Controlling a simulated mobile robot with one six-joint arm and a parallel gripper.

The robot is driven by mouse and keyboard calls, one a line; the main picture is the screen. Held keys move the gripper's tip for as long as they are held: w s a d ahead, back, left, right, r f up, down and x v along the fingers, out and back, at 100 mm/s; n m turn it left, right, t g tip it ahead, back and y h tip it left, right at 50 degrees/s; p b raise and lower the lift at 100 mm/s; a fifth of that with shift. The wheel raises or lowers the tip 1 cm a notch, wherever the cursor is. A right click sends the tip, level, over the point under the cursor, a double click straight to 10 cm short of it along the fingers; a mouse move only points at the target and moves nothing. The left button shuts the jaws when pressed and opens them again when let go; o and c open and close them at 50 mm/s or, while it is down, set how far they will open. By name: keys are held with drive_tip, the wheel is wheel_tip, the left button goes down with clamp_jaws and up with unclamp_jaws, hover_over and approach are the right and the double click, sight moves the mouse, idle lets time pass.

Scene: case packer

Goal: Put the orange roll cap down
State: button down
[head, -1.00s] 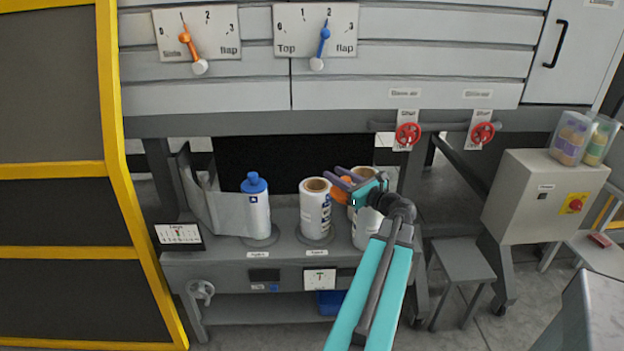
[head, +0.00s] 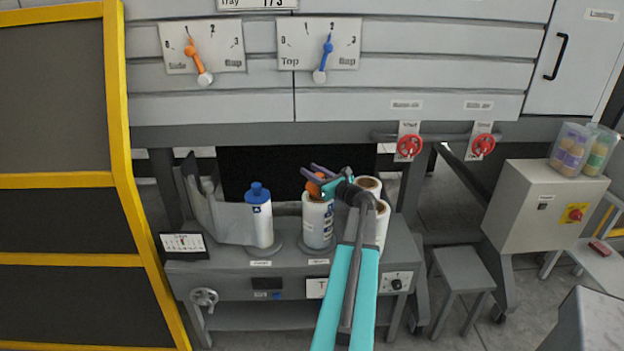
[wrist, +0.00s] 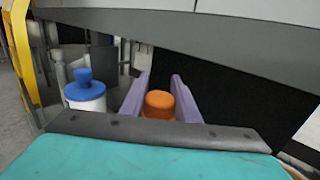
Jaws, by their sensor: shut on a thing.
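The orange roll cap (head: 313,187) is between the purple fingers of my gripper (head: 314,178), which is shut on it. In the head view the cap is at the top of the middle white roll (head: 318,225); I cannot tell whether it touches the roll. In the wrist view the orange cap (wrist: 159,104) stands upright between the fingers (wrist: 158,97), and the roll under it is hidden. A blue cap (head: 257,192) sits on the left white roll (head: 260,225); it also shows left of my gripper in the wrist view (wrist: 85,92).
Two more white rolls with open brown cores, a rear one (head: 370,184) and a front one (head: 383,228), stand close right of my gripper. The grey machine body (head: 400,105) overhangs behind. A grey stool (head: 468,268) and a control box (head: 545,205) stand further right.

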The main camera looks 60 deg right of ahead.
drive_tip(key=shift+w, duration=0.1)
idle(0.3)
drive_tip(key=shift+f+p, duration=0.6)
drive_tip(key=shift+f, duration=1.15)
drive_tip(key=shift+f, duration=0.15)
drive_tip(key=c, duration=1.4)
unclamp_jaws()
drive_tip(key=shift+o, duration=0.2)
drive_tip(key=shift+r, duration=0.2)
drive_tip(key=b+v, duration=0.3)
drive_tip(key=v, duration=0.9)
